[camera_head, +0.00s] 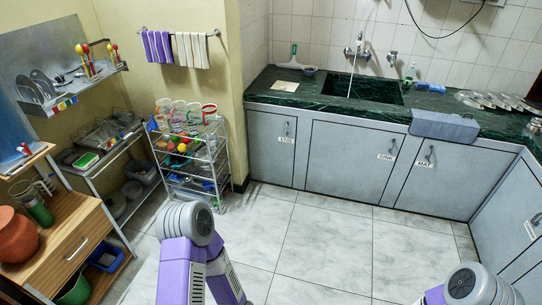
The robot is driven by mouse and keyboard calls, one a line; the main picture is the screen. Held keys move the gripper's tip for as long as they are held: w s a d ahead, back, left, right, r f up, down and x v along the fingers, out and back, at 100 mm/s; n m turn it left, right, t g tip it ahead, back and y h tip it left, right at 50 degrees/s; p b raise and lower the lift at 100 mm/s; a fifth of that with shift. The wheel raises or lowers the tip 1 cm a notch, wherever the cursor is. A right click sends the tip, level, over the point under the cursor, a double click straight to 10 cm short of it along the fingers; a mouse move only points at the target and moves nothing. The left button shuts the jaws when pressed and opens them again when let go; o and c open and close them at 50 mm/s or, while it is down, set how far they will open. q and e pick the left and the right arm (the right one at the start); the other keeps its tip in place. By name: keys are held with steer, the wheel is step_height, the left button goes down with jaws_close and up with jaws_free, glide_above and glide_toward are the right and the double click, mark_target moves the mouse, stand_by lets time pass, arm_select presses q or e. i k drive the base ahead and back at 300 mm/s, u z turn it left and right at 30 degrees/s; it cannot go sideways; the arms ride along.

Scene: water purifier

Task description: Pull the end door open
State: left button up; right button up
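A row of grey cabinet doors runs under the green counter. The leftmost door (271,157) has a handle (286,128) near its upper right and a small white label below it, too small to read surely. It is shut. The sink door (345,165) and another labelled door (433,185) stand to its right, both shut. A further grey door (510,215), with handle and label, is on the right-hand run. I cannot tell from the labels which is the end door. Parts of my purple and grey arms show at the bottom; neither gripper is in view.
A wire rack (190,165) with cups stands left of the cabinets. Shelves and a wooden drawer unit (75,245) line the left. The tiled floor (325,235) before the doors is clear. A grey box (444,125) sits at the counter's front edge.

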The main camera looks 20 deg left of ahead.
mark_target(272, 137)
steer(key=u, duration=0.35)
steer(key=i, duration=0.8)
steer(key=u, duration=0.55)
steer(key=i, duration=2.15)
steer(key=z, duration=0.35)
